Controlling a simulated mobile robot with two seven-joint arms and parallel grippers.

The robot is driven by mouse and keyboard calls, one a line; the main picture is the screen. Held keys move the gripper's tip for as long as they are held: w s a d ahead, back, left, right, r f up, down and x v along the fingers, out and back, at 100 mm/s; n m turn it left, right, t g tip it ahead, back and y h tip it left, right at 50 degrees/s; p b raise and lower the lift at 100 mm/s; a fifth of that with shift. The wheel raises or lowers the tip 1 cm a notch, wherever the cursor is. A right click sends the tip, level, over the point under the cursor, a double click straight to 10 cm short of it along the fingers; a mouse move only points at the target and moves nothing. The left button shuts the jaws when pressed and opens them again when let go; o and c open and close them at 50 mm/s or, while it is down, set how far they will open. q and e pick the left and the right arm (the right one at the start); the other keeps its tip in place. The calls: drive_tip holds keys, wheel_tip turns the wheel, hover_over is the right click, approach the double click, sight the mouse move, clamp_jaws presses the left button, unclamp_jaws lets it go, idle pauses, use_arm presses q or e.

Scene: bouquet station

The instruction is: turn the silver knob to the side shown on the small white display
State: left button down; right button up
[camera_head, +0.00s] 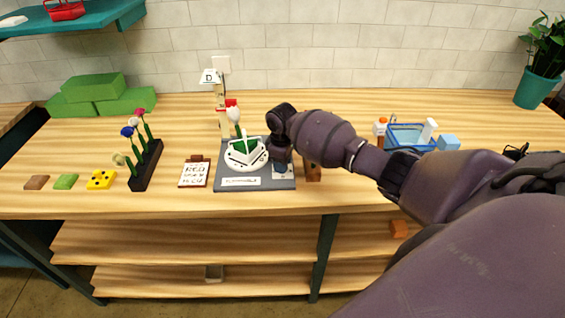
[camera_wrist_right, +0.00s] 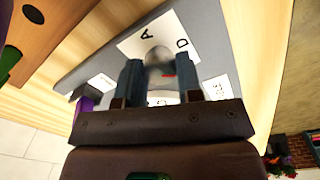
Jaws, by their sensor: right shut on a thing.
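The silver knob (camera_wrist_right: 158,60) sits on a white lettered plate (camera_wrist_right: 135,45) in the right wrist view. The letters A and D show on the plate; other marks lie partly behind my fingers. My right gripper (camera_wrist_right: 160,75) has one finger on each side of the knob and is shut on it. A small red mark shows at the knob's near side; its exact direction is unclear. In the head view my right gripper (camera_head: 281,160) is over the right side of the grey base (camera_head: 228,183) and hides the knob. The small white display (camera_head: 210,76) shows a D. My left gripper is not in view.
A written card (camera_head: 194,173) and a black flower rack (camera_head: 147,168) stand further left. A blue bin (camera_head: 407,139) is at the right.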

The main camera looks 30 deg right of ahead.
idle(0.3)
drive_tip(key=o, duration=0.9)
wheel_tip(320, 180, up, 11)
drive_tip(key=shift+a+f+b, duration=0.1)
drive_tip(key=shift+a+b, duration=0.05)
drive_tip(key=shift+b, duration=0.2)
